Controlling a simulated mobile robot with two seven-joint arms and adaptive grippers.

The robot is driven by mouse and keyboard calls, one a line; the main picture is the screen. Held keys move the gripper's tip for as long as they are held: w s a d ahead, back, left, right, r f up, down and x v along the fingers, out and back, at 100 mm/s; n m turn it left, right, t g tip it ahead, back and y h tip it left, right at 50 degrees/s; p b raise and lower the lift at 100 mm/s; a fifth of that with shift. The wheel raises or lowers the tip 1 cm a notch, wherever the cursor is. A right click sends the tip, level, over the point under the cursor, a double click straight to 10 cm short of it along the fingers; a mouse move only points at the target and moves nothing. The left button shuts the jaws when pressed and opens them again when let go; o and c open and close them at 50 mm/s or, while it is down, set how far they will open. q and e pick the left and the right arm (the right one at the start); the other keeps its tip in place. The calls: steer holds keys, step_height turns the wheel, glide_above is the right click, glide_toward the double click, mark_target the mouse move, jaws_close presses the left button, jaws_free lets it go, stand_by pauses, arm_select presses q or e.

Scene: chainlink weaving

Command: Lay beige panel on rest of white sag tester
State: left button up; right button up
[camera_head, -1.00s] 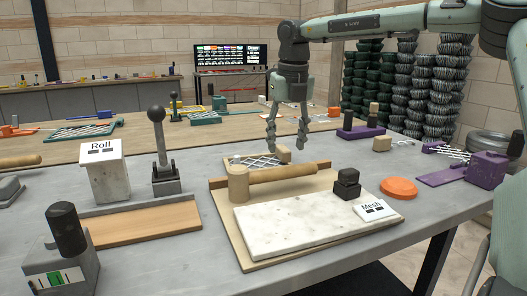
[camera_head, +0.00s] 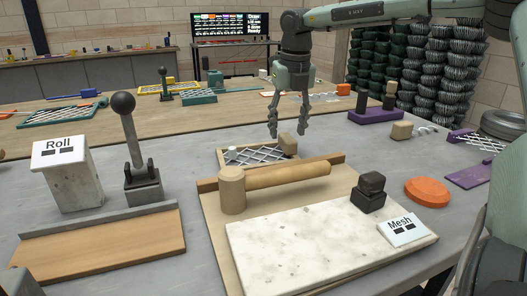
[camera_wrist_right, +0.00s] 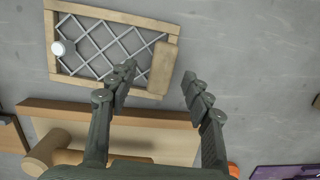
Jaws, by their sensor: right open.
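The beige panel (camera_head: 224,157) is a flat beige frame with a grey wire mesh, lying on the grey table behind the roller. In the right wrist view the panel (camera_wrist_right: 110,85) has a white knob at its left end and a beige block (camera_wrist_right: 163,68) at its right end. My right gripper (camera_head: 289,130) is open and empty, pointing down over the block end; its fingertips (camera_wrist_right: 158,74) show either side of the block. A white speckled slab (camera_head: 310,240) with a "Mesh" sign may belong to the white sag tester; I cannot tell. My left gripper is out of view.
A beige roller (camera_head: 285,178) and rail stand between panel and slab. A black block (camera_head: 369,191) and orange disc (camera_head: 427,192) are on the right. A lever (camera_head: 130,135) and "Roll" stand (camera_head: 73,182) are on the left.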

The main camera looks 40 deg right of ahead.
mark_target(287, 137)
steer(key=f, duration=0.3)
steer(key=shift+w+d+f, duration=0.2)
steer(key=shift+f, duration=0.1)
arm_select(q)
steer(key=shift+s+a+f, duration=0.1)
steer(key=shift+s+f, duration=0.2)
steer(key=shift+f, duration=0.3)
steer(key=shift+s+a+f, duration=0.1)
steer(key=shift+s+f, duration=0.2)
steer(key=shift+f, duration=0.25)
arm_select(e)
steer(key=shift+r, duration=0.1)
jaws_close()
